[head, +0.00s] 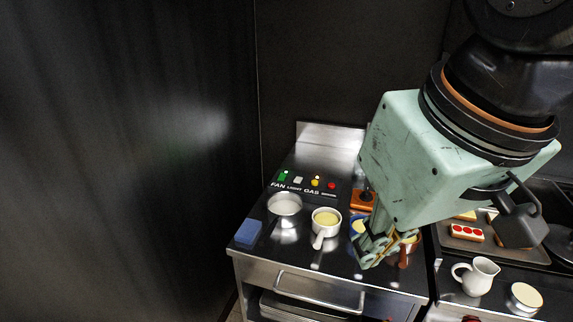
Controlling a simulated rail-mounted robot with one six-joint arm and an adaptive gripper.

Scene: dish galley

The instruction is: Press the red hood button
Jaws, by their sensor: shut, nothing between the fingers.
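The red hood button (332,186) is the rightmost of several coloured buttons on the dark panel at the back of the counter. A label, too small to read surely, sits below it. My gripper (364,262) is shut and empty. It hangs over the front part of the counter, right of and nearer than the red button, apart from it. My wrist housing fills the right of the view and hides part of the counter behind it.
On the panel are a green button (282,176), a white one (298,180) and a yellow one (316,182). A metal bowl (285,204), a white handled pot (326,222) and a blue block (248,233) stand in front. A white jug (477,276) stands right.

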